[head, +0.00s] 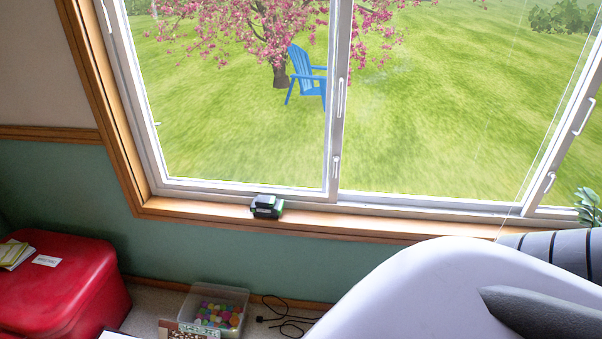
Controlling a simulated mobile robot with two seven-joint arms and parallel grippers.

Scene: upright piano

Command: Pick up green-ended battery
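Neither of my grippers shows in this view. Nothing is touching the battery.
The wooden sill (370,226) runs under a large white-framed window. Below stand a red box (62,285) with papers on it and a clear bin (236,296) of coloured balls. A black cable (285,318) lies on the floor. A white rounded shape (440,290) fills the lower right.

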